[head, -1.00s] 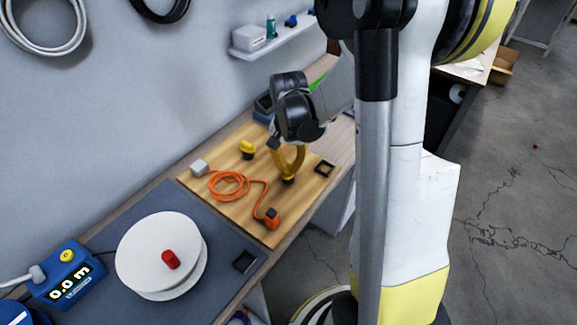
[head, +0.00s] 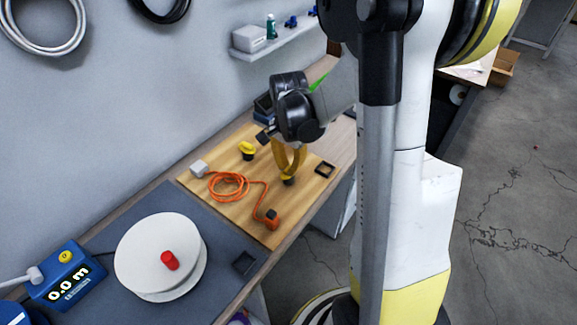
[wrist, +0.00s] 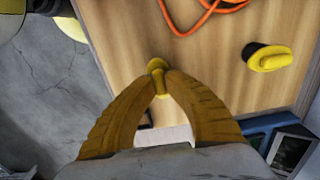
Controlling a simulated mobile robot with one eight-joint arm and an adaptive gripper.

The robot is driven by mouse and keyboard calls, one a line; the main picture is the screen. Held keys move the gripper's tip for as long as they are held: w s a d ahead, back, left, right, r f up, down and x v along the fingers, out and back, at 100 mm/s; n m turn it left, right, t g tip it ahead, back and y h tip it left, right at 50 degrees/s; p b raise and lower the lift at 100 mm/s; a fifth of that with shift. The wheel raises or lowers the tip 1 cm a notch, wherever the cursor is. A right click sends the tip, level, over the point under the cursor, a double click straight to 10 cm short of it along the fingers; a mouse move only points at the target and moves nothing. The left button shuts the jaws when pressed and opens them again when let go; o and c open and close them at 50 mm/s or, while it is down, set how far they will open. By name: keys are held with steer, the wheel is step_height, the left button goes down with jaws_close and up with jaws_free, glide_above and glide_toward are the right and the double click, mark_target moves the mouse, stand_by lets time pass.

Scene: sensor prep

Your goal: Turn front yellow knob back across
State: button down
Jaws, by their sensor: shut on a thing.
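The front yellow knob (head: 288,181) stands on the wooden board (head: 222,170) near its front edge. My gripper (head: 289,170) reaches down from above, with its yellow fingers shut on this knob. In the wrist view, the fingertips (wrist: 162,84) press on both sides of the front knob (wrist: 156,65), whose bar runs roughly up and down the picture. The fingers hide part of it. The other yellow knob (head: 247,148), on a black base, stands farther back toward the wall. It also shows at the right of the wrist view (wrist: 270,59), its bar nearly crosswise.
A coiled orange cable (head: 229,186) and an orange plug piece (head: 269,219) lie on the board. A black square frame (head: 325,169) is right of the gripper. A white reel (head: 140,250) and blue meter (head: 68,275) stand at front left.

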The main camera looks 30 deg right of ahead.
mark_target(288, 167)
steer(key=c, duration=1.4)
jaws_free()
step_height(288, 167, up, 12)
steer(key=s+a+r+n+t, duration=0.1)
steer(key=s+a+n+t, duration=0.1)
steer(key=s+a+n, duration=0.1)
steer(key=s+a+r+n+t, duration=0.1)
steer(key=s+a+n+t, duration=0.1)
steer(key=s+a+n, duration=0.2)
steer(key=s+a+r+n+t, duration=0.1)
steer(key=s+a+n+t, duration=0.2)
steer(key=a+n, duration=0.3)
steer(key=shift+s+a+r+n, duration=0.2)
steer(key=shift+s+r+n, duration=0.25)
steer(key=shift+n, duration=0.15)
